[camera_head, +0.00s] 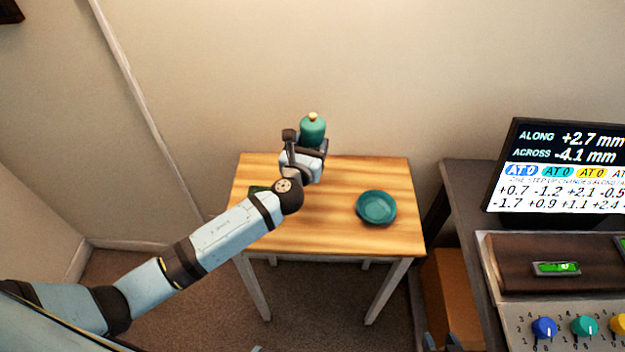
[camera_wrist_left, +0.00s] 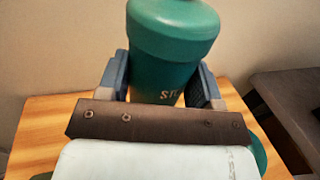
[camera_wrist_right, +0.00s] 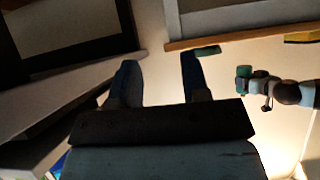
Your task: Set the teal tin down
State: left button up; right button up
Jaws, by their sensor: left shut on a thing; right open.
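The teal tin (camera_head: 312,130), with a darker lower body and a pale knob on top, is held upright at the back edge of the wooden table. My left gripper (camera_head: 305,152) is shut on it; the left wrist view shows the tin (camera_wrist_left: 172,45) between both fingers. The gripper hides its base in the head view, so I cannot tell whether it touches the table. A teal dish (camera_head: 376,207) sits on the table's right half. My right gripper (camera_wrist_right: 157,80) is open and empty, away from the table.
The wooden table (camera_head: 310,240) has bare room around the dish and at its front. A dark green thing (camera_head: 259,189) lies partly hidden behind my left arm. A desk with a display (camera_head: 560,165) and a knob panel (camera_head: 560,325) stands at right.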

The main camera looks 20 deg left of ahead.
pick_arm(q)
notch_tip(320, 180, down, 6)
jog(key=shift+f+b, duration=0.1)
jog(key=shift+b, duration=0.65)
notch_tip(320, 180, down, 4)
jog(key=shift+f+b, duration=0.25)
jog(key=shift+b, duration=0.5)
jog(key=shift+f, duration=0.2)
jog(key=shift+f, duration=0.15)
jog(key=o, duration=0.9)
jog(key=shift+o, duration=0.2)
